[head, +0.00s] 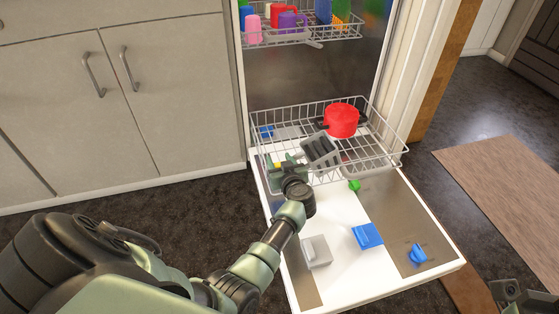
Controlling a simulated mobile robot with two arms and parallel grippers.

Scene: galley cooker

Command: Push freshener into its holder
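A small green piece (354,185) sits at the upper part of the open dishwasher door, by the lower rack's front edge; it may be the freshener, but I cannot tell for sure. A small yellow piece (277,165) shows at my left gripper (279,164), by the rack's front left corner. The gripper's fingers are small and partly hidden by its wrist, so I cannot tell whether it grips the yellow piece. I cannot make out the holder. Part of my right arm's end (510,292) shows at the bottom right corner; its fingers are not clear.
The lower rack (391,155) holds a red pot (341,120) and a tilted grey slotted basket (320,149). The door (345,277) carries a grey block (316,251), a blue flap (367,235) and a blue knob (417,254). Cups stand in the upper rack (315,41).

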